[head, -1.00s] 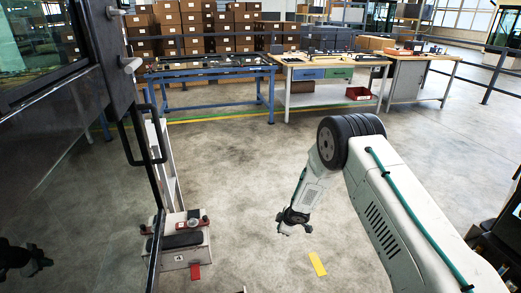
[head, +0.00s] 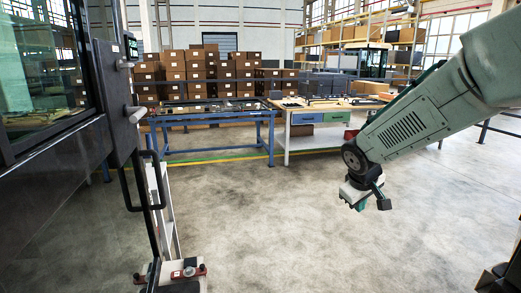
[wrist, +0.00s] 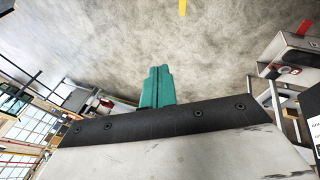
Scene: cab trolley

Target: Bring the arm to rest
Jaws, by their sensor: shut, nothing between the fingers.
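My arm reaches in from the upper right of the head view, folded and raised. My gripper (head: 361,205) hangs at its end over open floor, right of the middle, pointing down. In the wrist view its green fingers (wrist: 157,88) are together with nothing between them. The gripper touches nothing that I can see. Part of the wrist is hidden behind the arm link.
The dark cab (head: 60,180) with its handrail stands at the left. A pale trolley (wrist: 283,52) also shows at the wrist view's right. A blue-framed table (head: 215,147) and a workbench (head: 318,140) stand behind. The middle floor is clear.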

